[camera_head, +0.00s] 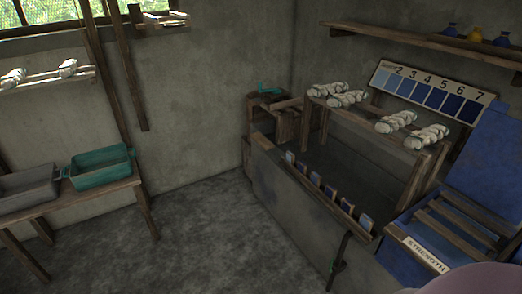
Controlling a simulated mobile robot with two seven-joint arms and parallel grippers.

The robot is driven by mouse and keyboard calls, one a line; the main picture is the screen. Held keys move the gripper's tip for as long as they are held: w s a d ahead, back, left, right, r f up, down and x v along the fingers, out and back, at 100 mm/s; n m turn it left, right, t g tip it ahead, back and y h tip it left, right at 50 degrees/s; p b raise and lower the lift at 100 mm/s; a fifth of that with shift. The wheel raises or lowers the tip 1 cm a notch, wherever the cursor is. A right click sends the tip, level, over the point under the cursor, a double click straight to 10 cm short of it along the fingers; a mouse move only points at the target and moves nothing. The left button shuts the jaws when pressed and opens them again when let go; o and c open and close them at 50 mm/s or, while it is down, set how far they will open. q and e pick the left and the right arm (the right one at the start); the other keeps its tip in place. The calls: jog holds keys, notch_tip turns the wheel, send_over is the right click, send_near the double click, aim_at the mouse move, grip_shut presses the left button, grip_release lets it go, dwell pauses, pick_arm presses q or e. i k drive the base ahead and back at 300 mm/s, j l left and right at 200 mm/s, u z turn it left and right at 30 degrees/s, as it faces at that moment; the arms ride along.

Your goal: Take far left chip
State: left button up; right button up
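A row of several small chips in blue shades stands along the front rim of the grey vat (285,190). The far left chip (290,157) is a small, pale blue-grey piece at the row's left end. The chip at the right end (366,222) is also pale blue. Darker chips stand between them. Neither of my grippers is in view.
A wooden rack with white yarn skeins (397,122) stands over the vat. A numbered blue shade board (430,92) is behind it. A slatted "STRENGTH" tray (425,252) is at right. A bench with a green tray (101,170) stands at left; the floor between is clear.

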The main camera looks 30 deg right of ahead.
aim_at(289, 157)
jog(key=i+z, duration=0.15)
jog(key=i, duration=0.45)
jog(key=i+j+z, duration=0.1)
jog(key=i, duration=0.55)
jog(key=i+j+z, duration=0.15)
jog(key=i+z, duration=0.3)
jog(key=i+j+z, duration=0.25)
jog(key=z, duration=0.2)
jog(key=i+j+z, duration=0.25)
jog(key=z, duration=0.25)
jog(key=i+j+z, duration=0.15)
jog(key=j+z, duration=0.3)
jog(key=j, duration=0.15)
jog(key=i+j+z, duration=0.1)
jog(key=j+z, duration=0.35)
